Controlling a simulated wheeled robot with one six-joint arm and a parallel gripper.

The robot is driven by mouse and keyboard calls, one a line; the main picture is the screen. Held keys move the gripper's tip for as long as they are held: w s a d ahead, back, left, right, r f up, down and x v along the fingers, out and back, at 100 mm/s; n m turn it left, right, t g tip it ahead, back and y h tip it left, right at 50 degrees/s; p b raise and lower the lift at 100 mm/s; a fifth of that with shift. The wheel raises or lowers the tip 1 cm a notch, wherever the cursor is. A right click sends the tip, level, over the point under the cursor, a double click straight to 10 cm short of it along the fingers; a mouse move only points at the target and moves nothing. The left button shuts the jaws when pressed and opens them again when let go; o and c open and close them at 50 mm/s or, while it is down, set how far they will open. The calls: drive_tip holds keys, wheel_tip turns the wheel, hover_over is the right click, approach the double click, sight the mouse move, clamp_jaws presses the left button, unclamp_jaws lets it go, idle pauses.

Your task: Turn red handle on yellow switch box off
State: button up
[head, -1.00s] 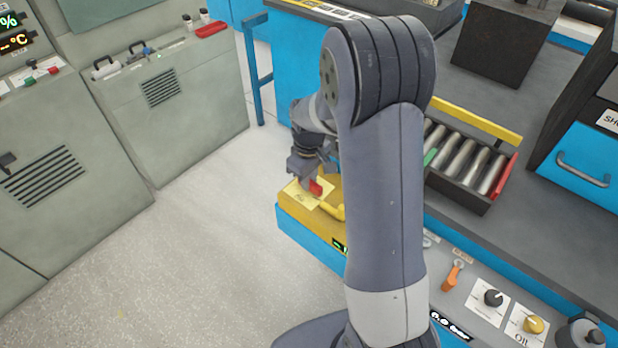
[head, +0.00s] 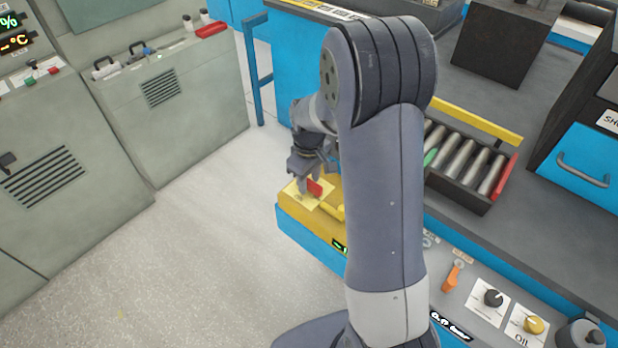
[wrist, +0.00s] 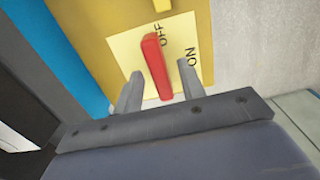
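The yellow switch box (head: 292,206) sits at the near left corner of the blue bench, partly hidden by my arm. Its red handle (head: 315,187) stands over a pale yellow label (head: 299,196). In the wrist view the red handle (wrist: 156,66) points up toward the word OFF, tilted slightly left; ON is printed to its right on the label (wrist: 124,52). My gripper (wrist: 159,76) is open, with one finger on each side of the handle and a visible gap to both. In the head view my gripper (head: 309,183) is just above the box.
A battery tray (head: 458,191) with several cylinders lies right of my arm. An orange lever (head: 452,277), a black knob (head: 493,298) and a yellow knob (head: 534,325) are on the bench front. Grey cabinets (head: 190,115) stand left, with clear floor between.

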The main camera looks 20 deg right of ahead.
sight(309, 180)
wheel_tip(309, 180, up, 11)
drive_tip(key=shift+f, duration=0.15)
idle(0.4)
wheel_tip(309, 180, down, 11)
drive_tip(key=shift+r, duration=0.1)
idle(0.4)
idle(0.5)
